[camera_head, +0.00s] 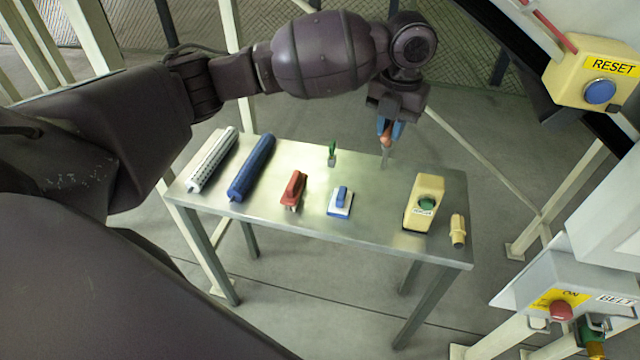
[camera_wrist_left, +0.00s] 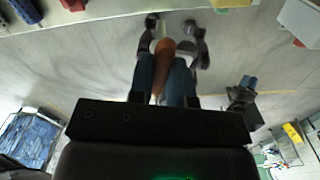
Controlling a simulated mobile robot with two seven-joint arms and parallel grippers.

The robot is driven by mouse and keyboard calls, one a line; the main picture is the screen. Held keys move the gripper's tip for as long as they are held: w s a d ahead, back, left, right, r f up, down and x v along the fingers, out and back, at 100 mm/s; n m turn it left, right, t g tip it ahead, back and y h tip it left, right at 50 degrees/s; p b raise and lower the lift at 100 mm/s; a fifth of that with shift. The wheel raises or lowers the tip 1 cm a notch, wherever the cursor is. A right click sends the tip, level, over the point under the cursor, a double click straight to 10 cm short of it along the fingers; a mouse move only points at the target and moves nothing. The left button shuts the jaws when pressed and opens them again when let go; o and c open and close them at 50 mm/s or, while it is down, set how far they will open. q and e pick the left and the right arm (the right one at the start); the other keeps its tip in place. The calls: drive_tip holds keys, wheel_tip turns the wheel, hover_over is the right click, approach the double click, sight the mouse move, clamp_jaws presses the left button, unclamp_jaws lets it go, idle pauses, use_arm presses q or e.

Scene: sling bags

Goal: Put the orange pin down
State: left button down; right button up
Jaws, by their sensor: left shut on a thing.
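The orange pin (camera_head: 386,138) is held in my left gripper (camera_head: 390,130), between its two blue fingers. Its thin grey end points down over the back edge of the metal table (camera_head: 375,185); I cannot tell whether it touches the top. In the left wrist view, the orange pin (camera_wrist_left: 162,65) lies between the blue fingers of my left gripper (camera_wrist_left: 173,30), which are shut on it.
On the table are a white roller (camera_head: 213,160), a blue roller (camera_head: 251,167), a red-handled tool (camera_head: 293,188), a blue-and-white tool (camera_head: 340,202), a small green-topped item (camera_head: 332,153), a yellow button box (camera_head: 424,203) and a yellow piece (camera_head: 458,230). Bare tabletop lies between them.

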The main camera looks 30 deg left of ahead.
use_arm(q)
drive_tip(key=shift+a+r+m, duration=0.3)
drive_tip(key=shift+r+m, duration=0.05)
drive_tip(key=shift+m, duration=0.15)
wheel_tip(320, 180, down, 20)
drive_tip(key=c, duration=1.1)
unclamp_jaws()
drive_tip(key=shift+w, duration=0.1)
